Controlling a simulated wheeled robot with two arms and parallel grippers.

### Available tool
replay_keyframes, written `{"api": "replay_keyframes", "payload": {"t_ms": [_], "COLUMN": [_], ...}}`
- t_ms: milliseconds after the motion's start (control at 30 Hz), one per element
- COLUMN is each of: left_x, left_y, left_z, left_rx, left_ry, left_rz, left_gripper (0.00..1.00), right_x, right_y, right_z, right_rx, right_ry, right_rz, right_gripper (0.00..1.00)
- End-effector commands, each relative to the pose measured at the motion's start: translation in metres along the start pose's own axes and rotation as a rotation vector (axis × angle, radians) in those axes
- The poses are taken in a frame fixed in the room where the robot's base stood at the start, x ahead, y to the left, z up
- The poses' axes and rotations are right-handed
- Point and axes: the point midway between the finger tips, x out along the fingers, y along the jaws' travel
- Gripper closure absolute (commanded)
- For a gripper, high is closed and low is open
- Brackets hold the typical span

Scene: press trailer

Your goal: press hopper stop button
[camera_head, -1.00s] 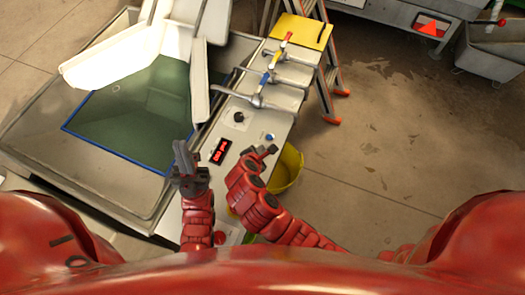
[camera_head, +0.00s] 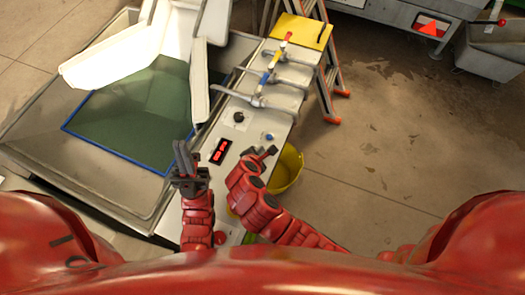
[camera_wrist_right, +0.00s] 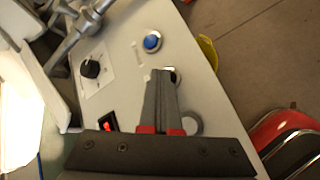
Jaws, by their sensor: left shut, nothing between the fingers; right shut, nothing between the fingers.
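The grey control panel (camera_head: 250,139) carries a blue button (camera_head: 269,136), a black knob (camera_head: 239,117) and a red-lit display (camera_head: 221,151). My right gripper (camera_head: 267,151) is shut and empty, low over the panel just nearer than the blue button. In the right wrist view its fingertips (camera_wrist_right: 165,74) partly cover a ringed button (camera_wrist_right: 174,77); I cannot tell if they touch it. The blue button (camera_wrist_right: 152,42) shows uncovered beyond them, and a grey round part (camera_wrist_right: 192,123) beside the fingers. Labels are unreadable. My left gripper (camera_head: 183,158) is shut and empty, left of the display.
Valve handles (camera_head: 270,77) stand at the panel's far end, near a yellow platform (camera_head: 301,31) and a ladder (camera_head: 325,85). A blue-edged basin of green water (camera_head: 130,115) lies left. A yellow bucket (camera_head: 287,169) stands right of the panel. A red button (camera_head: 220,238) is near my left forearm.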

Motion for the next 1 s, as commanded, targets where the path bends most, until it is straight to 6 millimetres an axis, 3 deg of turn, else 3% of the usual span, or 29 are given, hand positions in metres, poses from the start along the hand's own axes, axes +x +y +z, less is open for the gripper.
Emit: {"api": "replay_keyframes", "payload": {"t_ms": [400,767,1000], "left_x": [0.015,0.015,0.031], "left_y": [-0.001,-0.001,-0.002], "left_z": [-0.003,-0.003,-0.005], "left_rx": [0.0,0.0,0.0], "left_ry": [0.0,0.0,0.0], "left_rz": [0.0,0.0,0.0], "left_gripper": [1.0,1.0,1.0], "right_x": [-0.011,-0.011,-0.024], "right_y": [0.008,0.008,0.018], "right_z": [0.008,0.008,0.017], "right_rx": [-0.001,0.0,0.0], "right_ry": [0.0,0.0,0.0], "right_rz": [0.0,0.0,0.002], "right_gripper": [1.0,1.0,1.0]}}
